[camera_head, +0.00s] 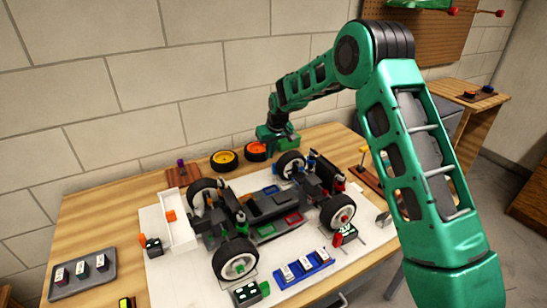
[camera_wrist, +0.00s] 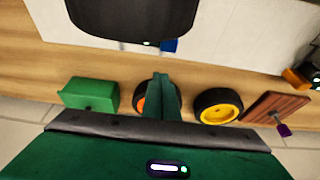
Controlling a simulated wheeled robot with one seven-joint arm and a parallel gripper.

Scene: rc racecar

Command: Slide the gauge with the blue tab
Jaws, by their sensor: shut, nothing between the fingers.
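My green gripper (camera_head: 272,143) is over the back edge of the table, beside the orange-hubbed wheel (camera_head: 255,150). In the wrist view its fingers (camera_wrist: 160,80) are shut and empty, partly covering the orange wheel. A small blue piece (camera_wrist: 169,45) shows near the big black shape at the top of the wrist view; I cannot tell whether it is the gauge's tab. A brown board (camera_head: 182,173) with a purple knob (camera_head: 180,162) lies at the back left, and also shows at right in the wrist view (camera_wrist: 272,108). No gauge with a blue tab is clearly identifiable.
The racecar chassis (camera_head: 265,205) stands on a white mat (camera_head: 190,270) mid-table. A yellow-hubbed wheel (camera_head: 224,160) and green block (camera_wrist: 92,95) are near my gripper. A blue tray (camera_head: 303,271) is in front; a grey tray (camera_head: 82,283) is left. Another knobbed board (camera_head: 369,178) is right.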

